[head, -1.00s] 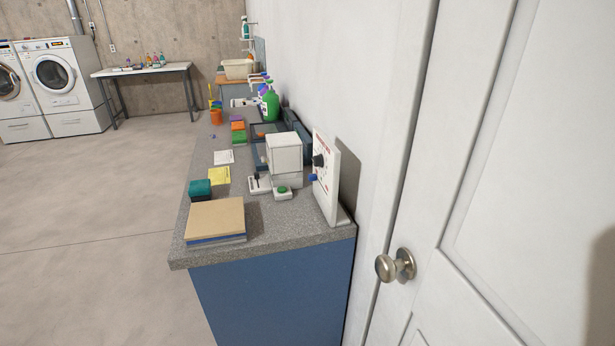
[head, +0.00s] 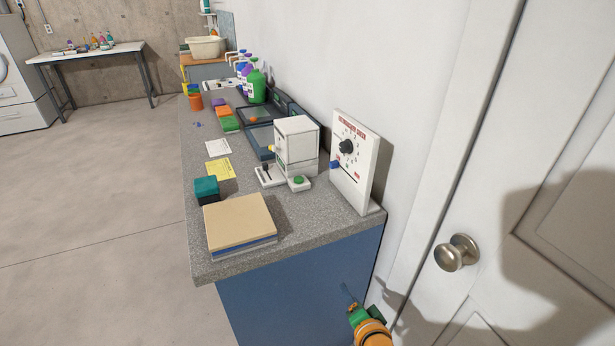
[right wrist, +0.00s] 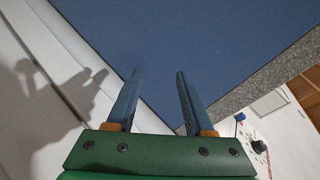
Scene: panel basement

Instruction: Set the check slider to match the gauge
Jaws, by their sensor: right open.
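A white upright panel (head: 361,177) with red lettering stands at the right end of the grey counter (head: 295,235). It carries a black round knob (head: 347,146) ringed by marks and, below it, a blue slider knob (head: 336,164) at the left of a slanting slot. The lettering is too small to read surely. The panel also shows in the right wrist view (right wrist: 275,115), at the lower right. My right gripper (head: 348,292) is open and empty, low in front of the blue cabinet, below the panel. In the wrist view its fingers (right wrist: 158,75) stand apart. My left gripper is not in view.
A white box device (head: 296,145) stands left of the panel, with a small black-levered unit (head: 268,176) and a green button (head: 298,181) before it. A book stack (head: 240,222) lies at the counter's front. A door with a knob (head: 457,252) is at the right.

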